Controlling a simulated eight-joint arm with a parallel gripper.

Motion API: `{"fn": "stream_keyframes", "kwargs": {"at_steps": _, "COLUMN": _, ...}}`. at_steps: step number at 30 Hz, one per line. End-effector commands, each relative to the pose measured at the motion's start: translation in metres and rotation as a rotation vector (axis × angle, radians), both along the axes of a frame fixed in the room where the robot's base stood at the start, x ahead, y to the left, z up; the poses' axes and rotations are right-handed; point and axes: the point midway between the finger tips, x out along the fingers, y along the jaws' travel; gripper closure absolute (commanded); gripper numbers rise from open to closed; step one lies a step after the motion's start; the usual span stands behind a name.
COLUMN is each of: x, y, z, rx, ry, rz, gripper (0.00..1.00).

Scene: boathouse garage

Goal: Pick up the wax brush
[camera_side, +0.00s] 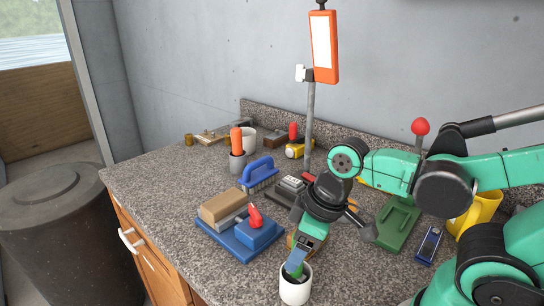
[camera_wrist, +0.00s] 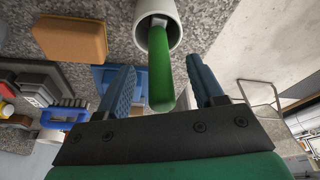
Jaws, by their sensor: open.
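A green handle (camera_wrist: 161,70), which looks like that of the wax brush, stands in a white cup (camera_side: 295,289) near the counter's front edge. The cup also shows in the wrist view (camera_wrist: 142,32). Its inside hides the tool's lower end. My gripper (camera_side: 296,262) is over the cup, with its blue fingers pointing down. In the wrist view my gripper (camera_wrist: 160,64) is open, one finger on each side of the handle. Gaps show between the handle and both fingers. A blue-handled brush (camera_side: 260,172) lies farther back on the counter.
A blue base (camera_side: 226,244) with a brown block (camera_side: 222,204) and red-knobbed part stands left of my gripper. An orange block (camera_wrist: 70,38) lies near the cup. A post with an orange sign (camera_side: 324,48) rises behind. Green and yellow items crowd the right; the left front counter is clear.

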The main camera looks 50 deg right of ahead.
Motion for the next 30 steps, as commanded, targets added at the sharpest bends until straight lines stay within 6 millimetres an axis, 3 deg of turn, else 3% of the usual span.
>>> {"fn": "stream_keyframes", "kwargs": {"at_steps": 16, "x": 0.0024, "y": 0.0013, "z": -0.0120, "rx": 0.000, "ry": 0.000, "rz": 0.000, "gripper": 0.39}}
{"fn": "stream_keyframes", "kwargs": {"at_steps": 17, "x": 0.0024, "y": 0.0013, "z": -0.0120, "rx": 0.000, "ry": 0.000, "rz": -0.001, "gripper": 0.42}}
{"fn": "stream_keyframes", "kwargs": {"at_steps": 23, "x": 0.0023, "y": 0.0013, "z": -0.0120, "rx": 0.000, "ry": 0.000, "rz": 0.000, "gripper": 0.99}}
{"fn": "stream_keyframes", "kwargs": {"at_steps": 30, "x": 0.0024, "y": 0.0013, "z": -0.0118, "rx": 0.000, "ry": 0.000, "rz": 0.000, "gripper": 1.00}}
